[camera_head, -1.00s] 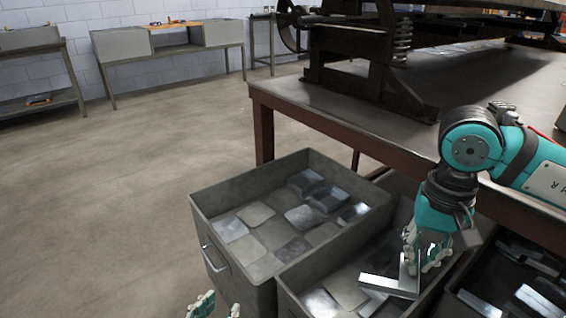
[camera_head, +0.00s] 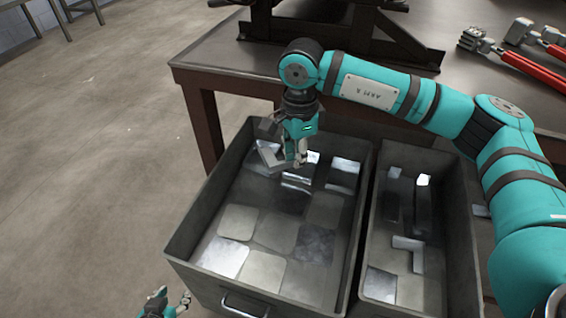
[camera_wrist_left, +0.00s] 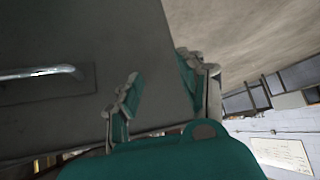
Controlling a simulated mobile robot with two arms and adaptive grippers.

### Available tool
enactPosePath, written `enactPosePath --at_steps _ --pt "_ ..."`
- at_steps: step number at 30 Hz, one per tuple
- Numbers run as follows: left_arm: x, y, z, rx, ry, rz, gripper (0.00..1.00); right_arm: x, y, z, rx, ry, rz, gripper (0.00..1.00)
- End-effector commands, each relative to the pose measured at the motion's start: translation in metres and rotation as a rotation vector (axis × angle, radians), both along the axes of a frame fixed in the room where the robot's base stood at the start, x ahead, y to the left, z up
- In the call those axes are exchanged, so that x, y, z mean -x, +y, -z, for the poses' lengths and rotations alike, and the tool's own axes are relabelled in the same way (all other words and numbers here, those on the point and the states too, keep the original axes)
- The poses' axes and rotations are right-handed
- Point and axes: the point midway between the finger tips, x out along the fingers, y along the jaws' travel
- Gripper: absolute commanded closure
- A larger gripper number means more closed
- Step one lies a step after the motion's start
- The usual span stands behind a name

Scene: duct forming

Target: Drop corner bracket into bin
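A corner bracket (camera_head: 268,158), a light grey L-shaped metal piece, is at the fingers of my right gripper (camera_head: 298,155). The gripper appears shut on it, over the far part of the left bin (camera_head: 186,232). Whether the bracket touches the pieces below cannot be told. This grey metal bin holds several flat square plates and some shiny bent ones. My left gripper (camera_head: 170,304) is low, outside the bin's front left corner. In the left wrist view its fingers (camera_wrist_left: 165,90) are apart with nothing between them, beside the bin's outer wall with its handle (camera_wrist_left: 38,73).
A second grey bin (camera_head: 456,250) stands to the right, with bent pieces and an L-shaped piece (camera_head: 408,256) in it. A dark workbench (camera_head: 225,55) runs behind the bins. Red-handled tools (camera_head: 520,75) lie on it. The floor at left is clear.

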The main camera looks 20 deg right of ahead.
Motion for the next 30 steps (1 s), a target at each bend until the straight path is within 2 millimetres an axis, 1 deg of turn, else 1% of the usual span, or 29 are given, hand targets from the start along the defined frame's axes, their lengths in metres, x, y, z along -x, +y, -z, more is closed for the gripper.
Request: enactPosePath --at_steps 1,3,6,9,12,15,18,20,23,30 --pt "0.011 0.004 0.011 -0.015 0.073 -0.004 0.6 -0.007 0.004 0.005 0.0 0.01 0.169 1.0" --pt "0.028 0.009 0.033 -0.035 0.17 -0.009 0.6 -0.018 0.007 0.022 0.002 0.009 0.426 1.0" --pt "0.054 0.017 0.061 -0.061 0.295 -0.015 0.6 -0.027 0.009 0.046 0.005 0.007 0.76 1.0" --pt "0.077 0.024 0.081 -0.082 0.397 -0.02 0.6 -0.032 0.01 0.067 0.007 0.003 1.03 1.0" --pt "0.095 0.028 0.094 -0.096 0.467 -0.023 0.6 -0.033 0.011 0.084 0.006 0.002 1.22 1.0" --pt "0.105 0.031 0.102 -0.104 0.507 -0.025 0.6 -0.034 0.01 0.094 0.006 -0.002 1.335 1.0" --pt "0.109 0.032 0.104 -0.107 0.522 -0.026 0.6 -0.035 0.01 0.099 0.004 -0.004 1.382 1.0" --pt "0.108 0.032 0.102 -0.107 0.521 -0.027 0.6 -0.035 0.01 0.102 0.004 -0.005 1.39 1.0" --pt "0.105 0.032 0.094 -0.106 0.514 -0.028 0.6 -0.035 0.01 0.107 0.004 -0.004 1.389 1.0" --pt "0.098 0.032 0.06 -0.103 0.493 -0.031 0.6 -0.034 0.01 0.121 0.004 -0.003 1.387 1.0"
